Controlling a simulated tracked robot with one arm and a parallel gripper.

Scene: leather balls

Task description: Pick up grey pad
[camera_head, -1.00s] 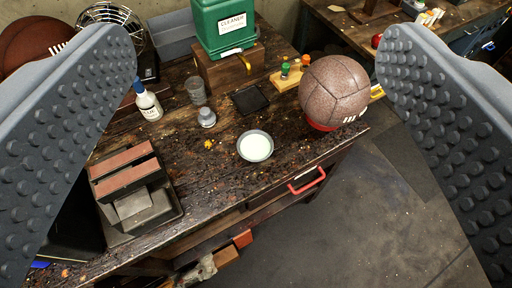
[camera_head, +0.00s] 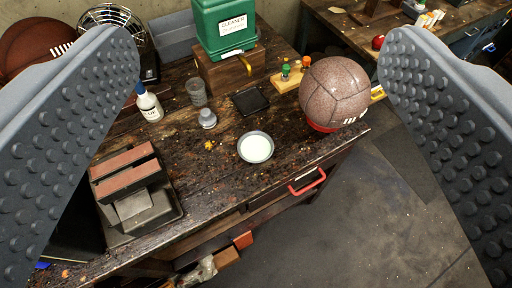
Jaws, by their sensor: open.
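A small flat, dark grey, square pad (camera_head: 251,101) lies on the dark wooden workbench (camera_head: 195,172), near the middle of the view. It looks almost black, and it is the only pad-like thing I can make out. My gripper (camera_head: 258,42) is open and empty. Its two grey studded fingers frame the left and right of the view. The pad lies on the bench between them in the picture, apart from both fingers.
A bowl of white stuff (camera_head: 256,147), a small grey jar (camera_head: 207,118) and a clear cup (camera_head: 197,92) stand near the pad. A green cleaner container (camera_head: 224,28) on a wooden box (camera_head: 229,72) stands behind. A speckled ball (camera_head: 334,92) is right; a clamp (camera_head: 126,184) is front left.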

